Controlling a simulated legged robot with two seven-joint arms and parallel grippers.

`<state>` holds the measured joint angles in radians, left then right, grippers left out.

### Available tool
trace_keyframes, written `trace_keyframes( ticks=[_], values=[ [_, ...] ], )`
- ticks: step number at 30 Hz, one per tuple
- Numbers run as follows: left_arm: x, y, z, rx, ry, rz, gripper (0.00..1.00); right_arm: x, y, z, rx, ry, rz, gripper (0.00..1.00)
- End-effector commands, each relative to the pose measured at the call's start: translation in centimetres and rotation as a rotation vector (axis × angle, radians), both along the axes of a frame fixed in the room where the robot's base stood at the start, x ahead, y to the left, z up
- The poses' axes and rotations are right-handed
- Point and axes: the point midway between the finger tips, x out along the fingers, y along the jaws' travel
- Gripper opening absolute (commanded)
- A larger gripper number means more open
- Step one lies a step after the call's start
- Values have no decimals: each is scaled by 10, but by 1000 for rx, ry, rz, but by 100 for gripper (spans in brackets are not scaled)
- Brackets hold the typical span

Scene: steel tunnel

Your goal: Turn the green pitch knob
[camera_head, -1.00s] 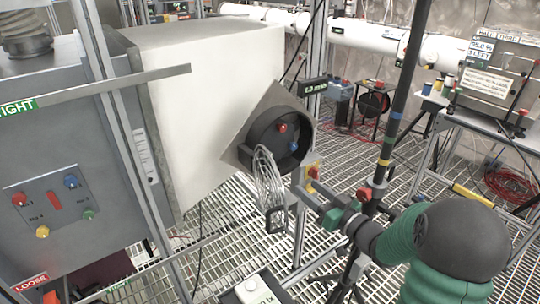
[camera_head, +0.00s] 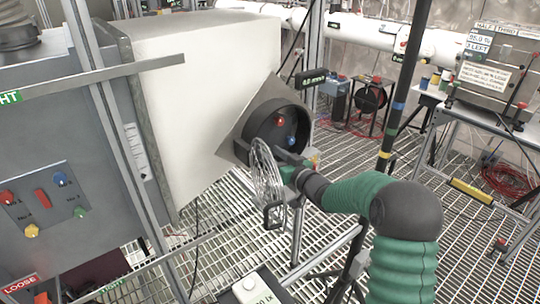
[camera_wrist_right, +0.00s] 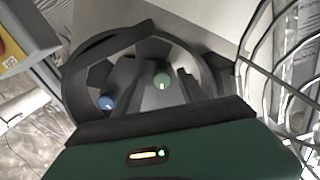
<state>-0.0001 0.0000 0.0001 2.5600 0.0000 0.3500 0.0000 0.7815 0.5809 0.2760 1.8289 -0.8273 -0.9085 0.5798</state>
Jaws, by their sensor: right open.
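The green pitch knob (camera_wrist_right: 162,80) is a small round green knob with a white mark, inside the black round housing (camera_wrist_right: 75,88) in the right wrist view. A blue knob (camera_wrist_right: 106,102) sits beside it. In the head view the black housing (camera_head: 250,132) shows a red knob (camera_head: 281,120) and a blue knob (camera_head: 292,140); its green knob is hidden. My right gripper (camera_head: 284,154) reaches the front of the housing from the right. In the right wrist view my right gripper (camera_wrist_right: 157,76) is open, its dark fingers either side of the green knob, with no clear contact. My left gripper is out of view.
A bundle of clear looped tubing or wire (camera_head: 267,185) hangs just below the housing, close to my right gripper. A grey panel (camera_head: 42,200) with coloured knobs stands at left. A dark post (camera_head: 405,90) rises behind my right arm. Grating floor lies below.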

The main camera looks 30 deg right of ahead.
Motion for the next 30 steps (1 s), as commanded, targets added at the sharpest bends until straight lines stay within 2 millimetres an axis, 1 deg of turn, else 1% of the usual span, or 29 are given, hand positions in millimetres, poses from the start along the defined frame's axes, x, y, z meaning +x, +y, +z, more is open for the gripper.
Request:
trace_keyframes(
  ticks=[3, 9, 11, 18, 20, 21, 30],
  values=[
    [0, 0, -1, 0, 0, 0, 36, 6, 1, 0, 0, 1, 1, 48],
    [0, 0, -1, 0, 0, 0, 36, 6, 1, 0, 0, 1, 0, 48],
    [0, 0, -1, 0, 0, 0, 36, 6, 1, 0, 1, 1, 0, 42],
    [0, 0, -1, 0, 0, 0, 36, 6, 0, 0, 0, 1, -1, 10],
    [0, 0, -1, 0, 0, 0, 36, 6, 0, 0, 0, 1, -1, 2],
    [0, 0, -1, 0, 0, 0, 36, 6, 0, 0, 0, 1, -1, 0],
    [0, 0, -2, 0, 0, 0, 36, 6, 0, -1, -14, 0, -2, 0]
  ],
)
